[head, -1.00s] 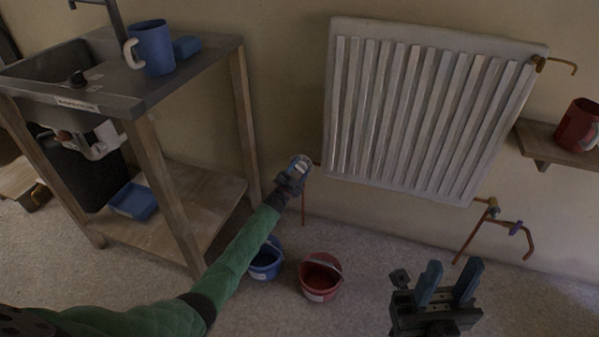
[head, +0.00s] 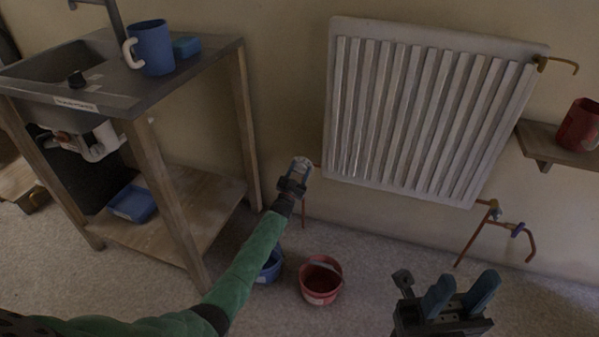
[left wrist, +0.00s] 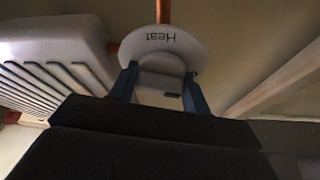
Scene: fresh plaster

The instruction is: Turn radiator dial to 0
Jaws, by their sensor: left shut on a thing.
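The white radiator (head: 425,110) hangs on the wall at the right of the head view. Its dial (head: 302,164) is at the lower left corner, mostly covered by my left gripper (head: 296,176). In the left wrist view the dial (left wrist: 162,45) is white, with "Heat" printed on its rim, upside down. The two blue fingers of the left gripper (left wrist: 160,88) are shut on the dial, one on each side. No number setting is readable. My right gripper (head: 458,292) is open and empty at the bottom right of the head view, low in front of the radiator.
A sink bench (head: 190,75) with a blue mug (head: 152,48) stands at the left. A blue bucket (head: 270,267) and a red bucket (head: 320,280) stand on the floor below the dial. A wall shelf (head: 560,150) holds a red mug (head: 580,125).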

